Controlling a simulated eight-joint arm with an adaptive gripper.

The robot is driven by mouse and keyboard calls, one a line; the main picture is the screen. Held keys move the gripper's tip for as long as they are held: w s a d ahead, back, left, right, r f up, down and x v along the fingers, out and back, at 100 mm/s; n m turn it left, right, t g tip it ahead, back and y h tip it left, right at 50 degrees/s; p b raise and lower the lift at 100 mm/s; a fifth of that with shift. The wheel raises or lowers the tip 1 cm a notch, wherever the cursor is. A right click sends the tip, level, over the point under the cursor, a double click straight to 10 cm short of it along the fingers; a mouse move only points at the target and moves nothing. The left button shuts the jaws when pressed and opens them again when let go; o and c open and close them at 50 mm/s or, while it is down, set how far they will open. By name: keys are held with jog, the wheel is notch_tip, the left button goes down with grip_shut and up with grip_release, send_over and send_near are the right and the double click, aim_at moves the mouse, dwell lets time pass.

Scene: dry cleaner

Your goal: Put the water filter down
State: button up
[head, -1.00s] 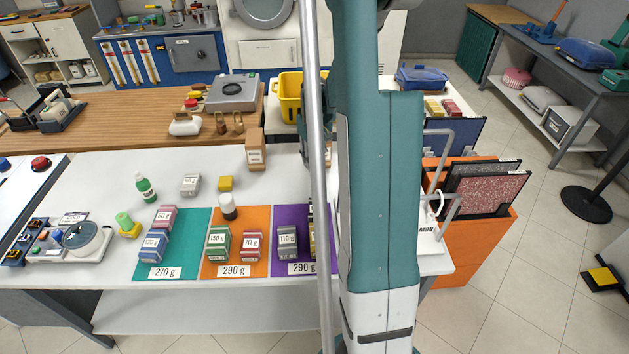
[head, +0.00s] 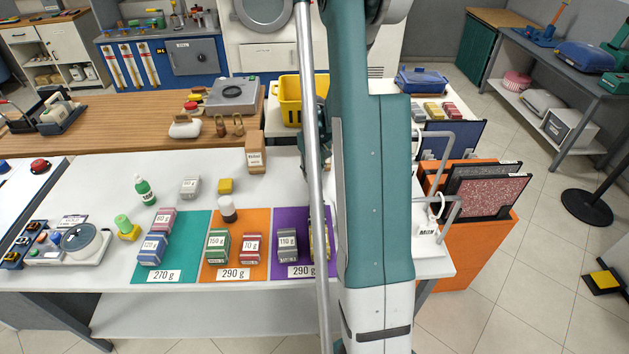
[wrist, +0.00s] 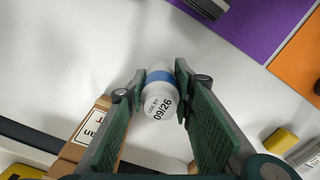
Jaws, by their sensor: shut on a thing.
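The water filter, a small white cylinder with a blue band (wrist: 160,77) and a "USE BY 09/26" label, is in the wrist view. My gripper (wrist: 158,89) is shut on it, one green finger on each side. The white table top (wrist: 75,55) lies beyond it; whether the filter touches the table I cannot tell. In the head view my arm hides the filter and the fingertips.
Purple (head: 288,262), orange (head: 236,265) and teal (head: 170,258) mats hold weighted blocks. A yellow block (head: 225,185) lies nearby.

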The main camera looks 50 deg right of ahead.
jog(key=shift+f, duration=1.1)
jog(key=shift+f, duration=0.15)
jog(key=o, duration=1)
jog(key=shift+c, duration=0.2)
jog(key=shift+r+p, duration=0.55)
jog(key=shift+r, duration=5.6)
